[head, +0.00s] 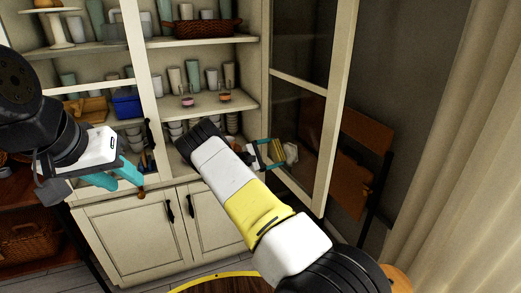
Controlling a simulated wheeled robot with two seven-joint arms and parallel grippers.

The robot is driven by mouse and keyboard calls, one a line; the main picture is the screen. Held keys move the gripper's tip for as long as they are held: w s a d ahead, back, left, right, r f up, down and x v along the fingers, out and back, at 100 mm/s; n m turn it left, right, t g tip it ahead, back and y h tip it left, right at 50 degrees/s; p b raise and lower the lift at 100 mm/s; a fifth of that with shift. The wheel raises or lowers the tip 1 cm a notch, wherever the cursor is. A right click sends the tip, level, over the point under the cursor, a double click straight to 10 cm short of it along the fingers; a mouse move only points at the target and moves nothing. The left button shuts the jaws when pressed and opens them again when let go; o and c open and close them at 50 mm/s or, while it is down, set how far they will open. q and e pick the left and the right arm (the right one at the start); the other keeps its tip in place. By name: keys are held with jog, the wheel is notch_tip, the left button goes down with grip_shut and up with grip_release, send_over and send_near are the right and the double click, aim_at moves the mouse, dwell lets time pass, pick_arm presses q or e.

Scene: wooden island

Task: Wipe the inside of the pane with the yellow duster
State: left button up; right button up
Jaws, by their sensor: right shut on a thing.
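The glass pane (298,112) is in the cream cabinet door (334,120), which stands swung open on the right side of the cabinet. My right gripper (271,153) is in front of the lower part of this pane, with teal fingers shut on the yellow duster (279,149). A whitish part (291,153) shows beside the duster, close to the glass; I cannot tell whether it touches. My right forearm hides part of the cabinet. My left gripper (118,178) is in front of the cabinet's left part, its teal fingers apart and empty.
The cabinet shelves (205,104) hold cups, bowls and a basket (207,29). A blue container (127,106) sits on the left. Closed lower doors (131,236) are below. A wooden chair (364,160) stands behind the open door, and a curtain (460,130) hangs at right.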

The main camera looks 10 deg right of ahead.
aim_at(293, 161)
jog(key=shift+w+d, duration=0.1)
jog(key=shift+d, duration=0.3)
jog(key=shift+s, duration=0.2)
jog(key=shift+d, duration=0.1)
jog(key=shift+s+d, duration=0.3)
jog(key=shift+s, duration=1.05)
jog(key=shift+s+d, duration=0.35)
jog(key=shift+s, duration=1.05)
jog(key=shift+s+d, duration=0.3)
jog(key=shift+s, duration=1.05)
jog(key=shift+w, duration=0.1)
jog(key=shift+w+d, duration=0.15)
jog(key=shift+d, duration=0.45)
jog(key=shift+s, duration=0.2)
